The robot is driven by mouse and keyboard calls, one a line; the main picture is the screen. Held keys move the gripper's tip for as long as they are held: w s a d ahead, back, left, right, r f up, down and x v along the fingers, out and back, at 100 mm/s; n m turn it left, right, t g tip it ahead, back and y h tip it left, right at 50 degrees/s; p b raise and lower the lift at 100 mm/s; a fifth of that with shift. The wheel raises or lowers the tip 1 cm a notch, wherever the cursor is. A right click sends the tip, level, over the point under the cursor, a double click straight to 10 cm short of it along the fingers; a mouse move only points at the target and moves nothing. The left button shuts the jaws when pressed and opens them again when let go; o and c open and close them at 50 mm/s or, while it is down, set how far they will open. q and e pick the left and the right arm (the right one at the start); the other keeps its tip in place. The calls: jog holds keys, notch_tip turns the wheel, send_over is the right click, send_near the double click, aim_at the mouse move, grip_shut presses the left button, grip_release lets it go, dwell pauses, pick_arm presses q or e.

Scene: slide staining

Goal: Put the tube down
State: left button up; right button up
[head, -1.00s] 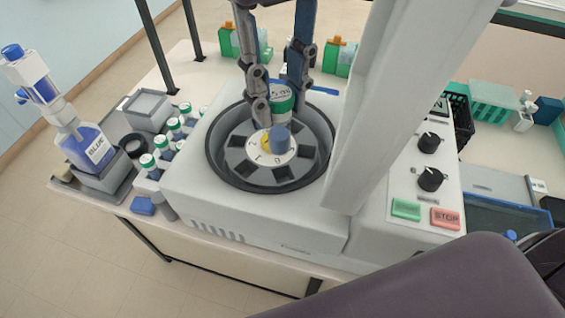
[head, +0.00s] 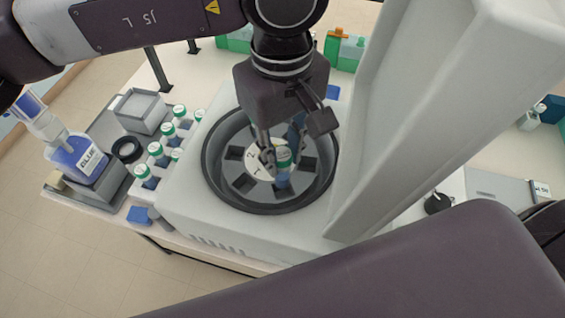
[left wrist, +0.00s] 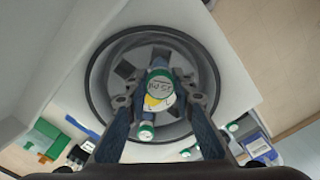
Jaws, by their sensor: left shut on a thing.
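The tube (head: 284,159) has a green cap and a blue lower part. My left gripper (head: 280,152) is shut on it, reaching down into the open centrifuge bowl (head: 212,178). The tube is over the rotor (head: 256,162) near its front slots; I cannot tell whether its lower end is inside a slot. My right gripper is not in view.
A rack of green-capped tubes (head: 156,149) stands left of the centrifuge. The raised lid (head: 385,130) stands close on the right of the bowl.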

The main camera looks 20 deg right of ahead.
aim_at(283, 174)
pick_arm(q)
jog(key=shift+f, duration=0.35)
jog(key=shift+s+f, duration=0.1)
jog(key=shift+f, duration=0.2)
notch_tip(283, 174, down, 4)
jog(key=shift+r+p, duration=0.25)
jog(key=shift+p, duration=0.4)
jog(key=shift+f, duration=0.15)
jog(key=shift+f+b, duration=0.45)
jog(key=shift+b, duration=0.25)
jog(key=o, duration=0.9)
jog(key=shift+o, duration=0.2)
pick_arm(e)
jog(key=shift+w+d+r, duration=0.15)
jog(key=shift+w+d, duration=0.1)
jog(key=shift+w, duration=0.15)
pick_arm(q)
jog(key=shift+r, duration=0.1)
